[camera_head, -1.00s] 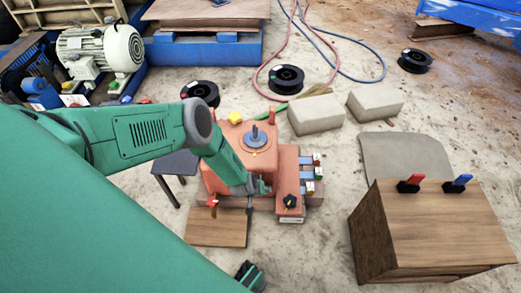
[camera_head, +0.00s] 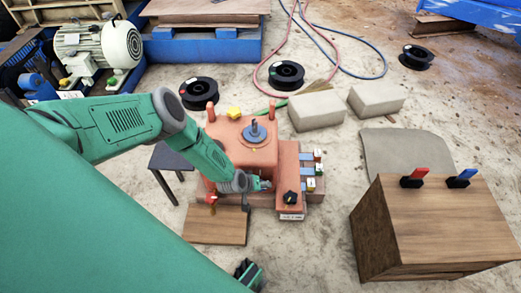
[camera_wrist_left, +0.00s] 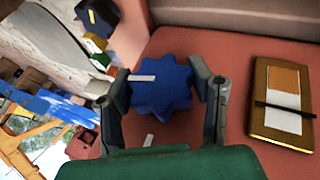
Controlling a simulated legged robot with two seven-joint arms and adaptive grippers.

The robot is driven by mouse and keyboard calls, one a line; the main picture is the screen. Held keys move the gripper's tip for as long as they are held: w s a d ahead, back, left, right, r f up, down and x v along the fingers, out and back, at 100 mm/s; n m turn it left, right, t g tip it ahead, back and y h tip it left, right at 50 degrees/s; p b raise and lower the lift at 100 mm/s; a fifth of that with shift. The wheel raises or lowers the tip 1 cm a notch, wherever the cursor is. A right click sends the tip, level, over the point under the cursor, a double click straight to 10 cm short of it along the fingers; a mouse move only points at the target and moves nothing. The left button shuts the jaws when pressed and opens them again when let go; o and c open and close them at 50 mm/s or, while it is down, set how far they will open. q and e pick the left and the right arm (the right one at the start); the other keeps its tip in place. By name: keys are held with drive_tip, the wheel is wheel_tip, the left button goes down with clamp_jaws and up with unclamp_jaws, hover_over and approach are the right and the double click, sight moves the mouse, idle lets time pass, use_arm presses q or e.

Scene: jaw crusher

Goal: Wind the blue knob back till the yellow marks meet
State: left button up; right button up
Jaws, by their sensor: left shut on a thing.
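The blue star-shaped knob (camera_wrist_left: 162,88) sits on the front of the red machine (camera_head: 242,150). It stands between the two fingers of my left gripper (camera_wrist_left: 160,76), which are shut on its sides. In the head view my left gripper (camera_head: 262,184) is at the machine's lower front and hides the knob. A pale mark (camera_wrist_left: 142,78) lies on the knob's face and points left in the wrist view. A second pale mark (camera_wrist_left: 148,140) is on the red body below the knob. The two marks are apart. A dark green piece at the bottom edge (camera_head: 249,273) may be my right gripper; its fingers cannot be made out.
A gauge plate (camera_wrist_left: 284,103) with a dark pointer is right of the knob. A black knob (camera_head: 290,198) and a red-handled lever (camera_head: 211,198) flank the front. A wooden box (camera_head: 430,225) with red and blue handles stands right. A stool (camera_head: 172,160) stands left.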

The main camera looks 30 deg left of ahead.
use_arm(q)
drive_tip(key=o, duration=1.2)
drive_tip(key=shift+a, duration=0.3)
drive_tip(key=shift+d, duration=0.1)
drive_tip(key=shift+s, duration=0.1)
drive_tip(key=shift+s+r, duration=0.25)
drive_tip(key=shift+r, duration=0.35)
drive_tip(key=v, duration=1)
drive_tip(key=shift+s+a+r, duration=0.15)
drive_tip(key=shift+s+a, duration=0.05)
drive_tip(key=shift+s, duration=0.05)
